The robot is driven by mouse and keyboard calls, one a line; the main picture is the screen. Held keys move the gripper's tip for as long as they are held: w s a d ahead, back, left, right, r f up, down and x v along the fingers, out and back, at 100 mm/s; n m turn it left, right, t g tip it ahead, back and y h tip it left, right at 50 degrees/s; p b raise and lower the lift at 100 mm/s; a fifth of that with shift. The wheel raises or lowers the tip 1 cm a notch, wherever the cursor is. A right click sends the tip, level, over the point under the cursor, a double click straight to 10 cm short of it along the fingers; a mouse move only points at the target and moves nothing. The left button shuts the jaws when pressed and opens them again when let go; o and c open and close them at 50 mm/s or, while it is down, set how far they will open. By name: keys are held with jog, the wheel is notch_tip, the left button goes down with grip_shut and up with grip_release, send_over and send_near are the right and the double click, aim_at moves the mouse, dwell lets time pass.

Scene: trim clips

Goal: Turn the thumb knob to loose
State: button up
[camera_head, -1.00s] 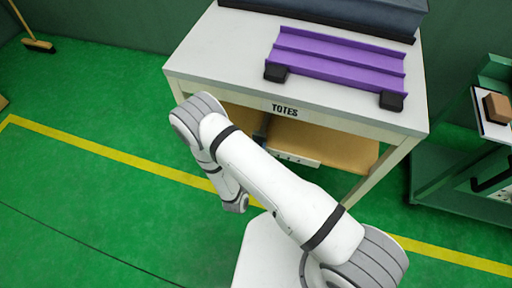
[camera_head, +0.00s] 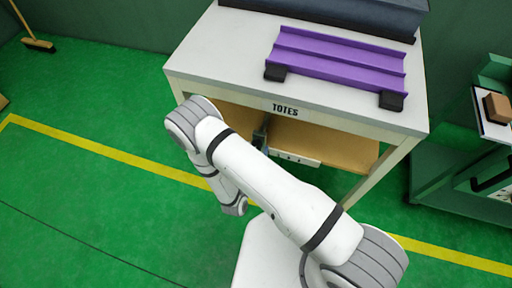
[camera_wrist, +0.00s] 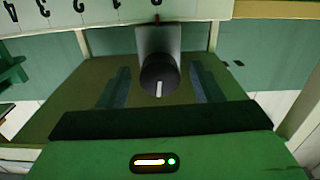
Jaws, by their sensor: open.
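The thumb knob (camera_wrist: 158,78) is round and black, with a white pointer line that points down in the wrist view. It sits on a grey block (camera_wrist: 158,42). My gripper (camera_wrist: 160,68) is open, with one dark finger to the left of the knob and one to the right. A gap shows between the knob and each finger, and nothing is held. I cannot tell how far the knob is in depth from the fingertips.
A white strip with dark numerals (camera_wrist: 110,14) runs along the top of the wrist view. The white table marked TOTES (camera_head: 215,60) carries a purple channel-shaped part (camera_head: 340,62). A wooden shelf (camera_head: 345,150) is under it. A green cart (camera_head: 460,165) stands to the right.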

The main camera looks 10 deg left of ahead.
jog(key=s, duration=0.6)
jog(key=shift+s+a, duration=0.25)
jog(key=shift+s, duration=0.1)
